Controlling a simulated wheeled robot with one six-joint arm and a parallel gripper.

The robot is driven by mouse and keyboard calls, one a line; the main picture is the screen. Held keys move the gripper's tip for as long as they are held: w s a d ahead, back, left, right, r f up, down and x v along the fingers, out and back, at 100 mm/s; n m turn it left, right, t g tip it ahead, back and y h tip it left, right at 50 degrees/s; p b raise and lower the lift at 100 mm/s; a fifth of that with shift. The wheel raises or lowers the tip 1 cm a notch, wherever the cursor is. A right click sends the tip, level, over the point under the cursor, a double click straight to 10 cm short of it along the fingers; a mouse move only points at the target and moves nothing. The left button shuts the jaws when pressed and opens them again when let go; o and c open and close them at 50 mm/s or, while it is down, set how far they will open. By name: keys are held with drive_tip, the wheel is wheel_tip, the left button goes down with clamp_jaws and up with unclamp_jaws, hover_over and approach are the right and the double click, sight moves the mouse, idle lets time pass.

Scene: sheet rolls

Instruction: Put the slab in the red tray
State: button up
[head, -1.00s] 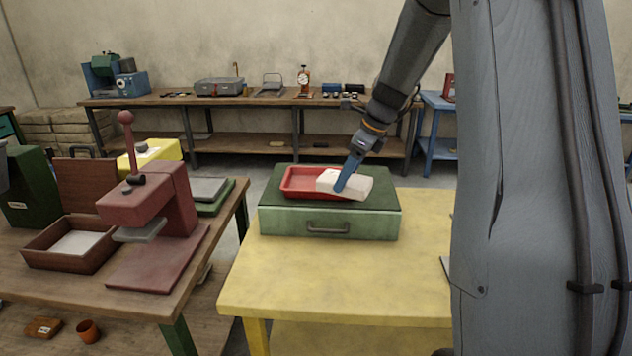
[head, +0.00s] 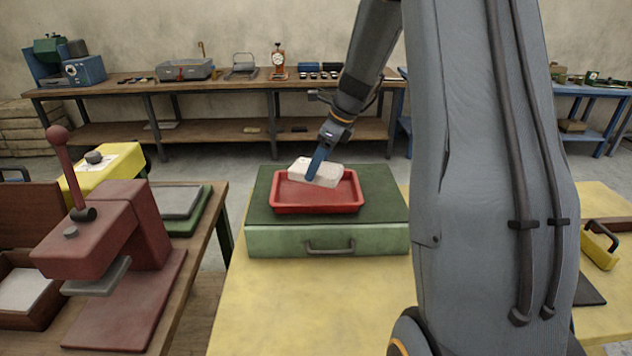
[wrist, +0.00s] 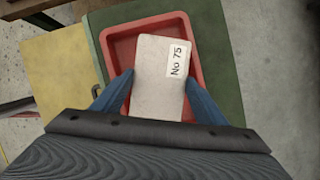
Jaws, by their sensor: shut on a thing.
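The slab (head: 328,173) is a pale off-white block, and in the wrist view (wrist: 157,75) it carries a label reading "No 75". My gripper (head: 314,172) is shut on the slab, with a blue finger on either side of it in the wrist view (wrist: 158,97). The red tray (head: 318,208) lies on the green case, and it also shows in the wrist view (wrist: 118,45). The slab is over the back part of the tray and slightly tilted in the head view. I cannot tell whether it touches the tray floor.
The green case (head: 280,241) with a front handle stands on a yellow table (head: 310,300). A dark red press (head: 120,235) stands on a wooden table to the left. A long bench (head: 220,95) with several tools runs along the back wall.

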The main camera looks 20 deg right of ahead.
drive_tip(key=shift+f+p, duration=0.65)
drive_tip(key=shift+f, duration=2.4)
drive_tip(key=shift+f, duration=0.1)
drive_tip(key=o, duration=1.5)
